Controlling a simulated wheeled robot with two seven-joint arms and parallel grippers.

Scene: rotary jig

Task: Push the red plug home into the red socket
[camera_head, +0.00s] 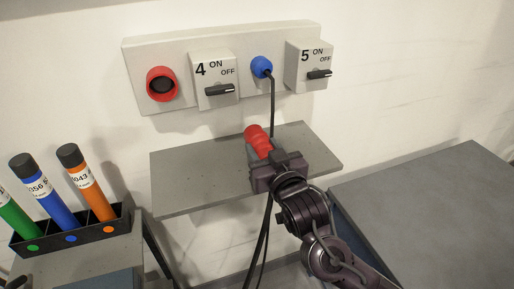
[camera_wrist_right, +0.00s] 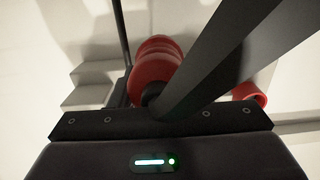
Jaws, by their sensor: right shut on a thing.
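The red plug (camera_head: 257,140) is in my right gripper (camera_head: 274,160), above the grey shelf. It points up toward the wall panel, and a black cable hangs below the gripper. In the right wrist view the plug (camera_wrist_right: 153,68) shows at the fingers of my right gripper, which hide part of it. The red socket (camera_head: 162,85) is a red ring with a dark centre at the left end of the panel, up and left of the plug and apart from it. A red ring at right in the wrist view (camera_wrist_right: 249,92) appears to be the socket. My left gripper is out of view.
The panel (camera_head: 143,52) also carries switch box 4 (camera_head: 213,73), a blue plug (camera_head: 261,67) with a hanging black cable, and switch box 5 (camera_head: 308,62). The grey shelf (camera_head: 190,181) lies below. A black rack (camera_head: 122,222) with coloured tubes stands at left.

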